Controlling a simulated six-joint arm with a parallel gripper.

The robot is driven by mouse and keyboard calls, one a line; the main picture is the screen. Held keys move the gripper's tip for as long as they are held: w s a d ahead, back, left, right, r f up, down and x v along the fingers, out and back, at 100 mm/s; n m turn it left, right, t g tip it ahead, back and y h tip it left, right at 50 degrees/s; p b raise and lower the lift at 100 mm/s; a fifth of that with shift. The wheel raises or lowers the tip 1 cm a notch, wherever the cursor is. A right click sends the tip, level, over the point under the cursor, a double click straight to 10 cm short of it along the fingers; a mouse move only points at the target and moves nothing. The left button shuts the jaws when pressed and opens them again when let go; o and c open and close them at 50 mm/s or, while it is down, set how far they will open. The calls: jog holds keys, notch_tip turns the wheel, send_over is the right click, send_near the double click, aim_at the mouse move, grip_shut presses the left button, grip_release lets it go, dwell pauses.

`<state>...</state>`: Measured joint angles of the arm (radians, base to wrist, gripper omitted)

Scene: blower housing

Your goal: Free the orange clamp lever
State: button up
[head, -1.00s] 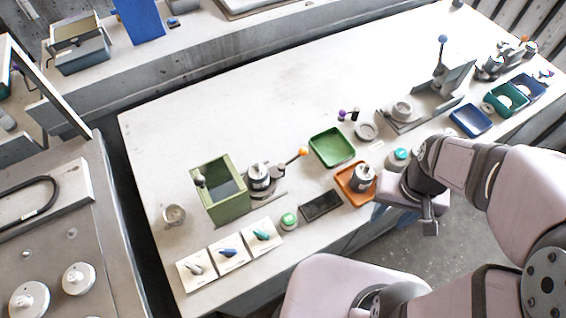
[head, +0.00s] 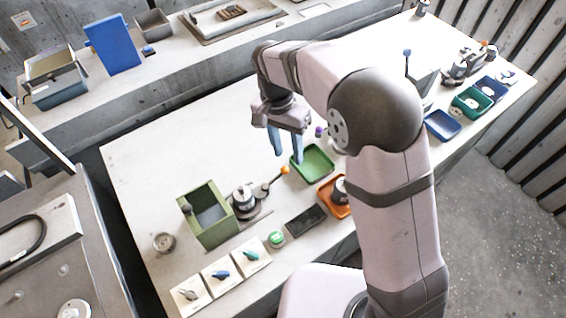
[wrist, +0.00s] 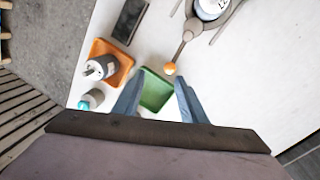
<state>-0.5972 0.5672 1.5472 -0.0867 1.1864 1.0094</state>
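The clamp lever is a grey arm with an orange ball knob (head: 285,170). It reaches up and to the right from a clamp fixture that holds a silver cylindrical housing (head: 243,199). The knob also shows in the wrist view (wrist: 169,69), just beyond my fingertips, with the housing (wrist: 209,8) cut by the top edge. My gripper (head: 288,158) is open and empty, with blue fingers pointing down above the table, near the green tray. In the wrist view its two fingers (wrist: 158,84) stand well apart. The knob appears apart from them.
A green tray (head: 327,164) lies below my gripper. A dark flat pad (head: 306,221) and an olive box (head: 222,238) stand nearby. The table's back left is clear.

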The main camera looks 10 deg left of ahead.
aim_at(284, 168)
jog(key=shift+w+a+m, duration=0.15)
jog(key=shift+a+m, duration=0.15)
jog(key=shift+a, duration=0.9)
jog(key=shift+s+d+f+p, duration=0.1)
jog(key=shift+d+f+p, duration=0.25)
jog(key=shift+f, duration=0.85)
jog(key=shift+s+d+f+p, duration=0.1)
jog(key=shift+f+p, duration=0.45)
jog(key=shift+f, duration=0.6)
jog(key=shift+s+d+f+p, duration=0.1)
jog(key=shift+d+f+p, duration=0.25)
jog(key=shift+f, duration=0.85)
jog(key=shift+a, duration=0.1)
grip_shut()
